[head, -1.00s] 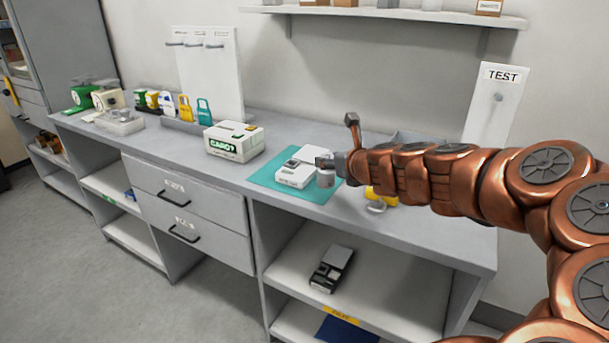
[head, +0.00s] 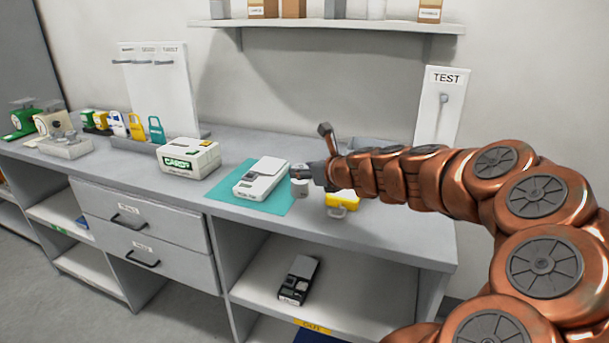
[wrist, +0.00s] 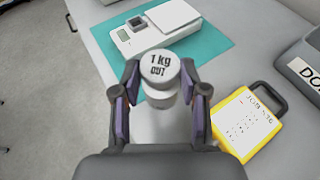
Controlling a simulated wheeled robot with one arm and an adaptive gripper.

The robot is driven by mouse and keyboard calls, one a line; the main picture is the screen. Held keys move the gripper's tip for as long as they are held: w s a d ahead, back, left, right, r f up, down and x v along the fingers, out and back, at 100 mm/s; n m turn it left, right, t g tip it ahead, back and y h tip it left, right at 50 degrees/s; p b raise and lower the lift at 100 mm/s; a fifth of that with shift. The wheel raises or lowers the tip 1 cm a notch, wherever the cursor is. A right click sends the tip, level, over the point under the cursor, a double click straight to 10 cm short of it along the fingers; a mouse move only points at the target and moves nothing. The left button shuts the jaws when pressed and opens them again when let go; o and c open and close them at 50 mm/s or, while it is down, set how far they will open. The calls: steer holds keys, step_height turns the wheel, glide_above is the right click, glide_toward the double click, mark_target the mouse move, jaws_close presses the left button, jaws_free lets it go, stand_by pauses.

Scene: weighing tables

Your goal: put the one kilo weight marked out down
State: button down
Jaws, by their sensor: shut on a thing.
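The weight (wrist: 159,68) is a pale cylinder marked "1 kg OUT" on top, seen close in the wrist view. It also shows in the head view (head: 300,188), at the right edge of the teal mat (head: 222,196). My gripper (wrist: 160,92) is shut on it, with a finger on each side. In the head view my gripper (head: 305,173) reaches in from the right over the bench. The weight looks upright. I cannot tell whether its base touches the bench. Its lower part is partly hidden by my fingers.
A white scale (head: 262,178) stands on the mat, left of the weight. A yellow job tag (wrist: 247,124) lies to the right, near a grey bin (wrist: 302,68). A shelf below has a blue mat by an "OUT" label (head: 312,327) and a dark device (head: 298,279). The bench front is clear.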

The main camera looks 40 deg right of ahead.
steer(key=shift+w+d+f, duration=0.7)
steer(key=shift+w+f, duration=0.05)
steer(key=shift+w, duration=1)
steer(key=shift+w+d+f, duration=0.65)
steer(key=shift+w+f, duration=0.05)
steer(key=shift+w, duration=1.1)
steer(key=shift+w+d+f, duration=0.7)
steer(key=shift+w+f, duration=0.05)
steer(key=shift+w, duration=1)
steer(key=shift+f, duration=0.1)
steer(key=c, duration=0.6)
jaws_free()
steer(key=shift+s+r, duration=0.2)
steer(key=shift+s, duration=0.15)
steer(key=v, duration=1.1)
steer(key=shift+s, duration=0.15)
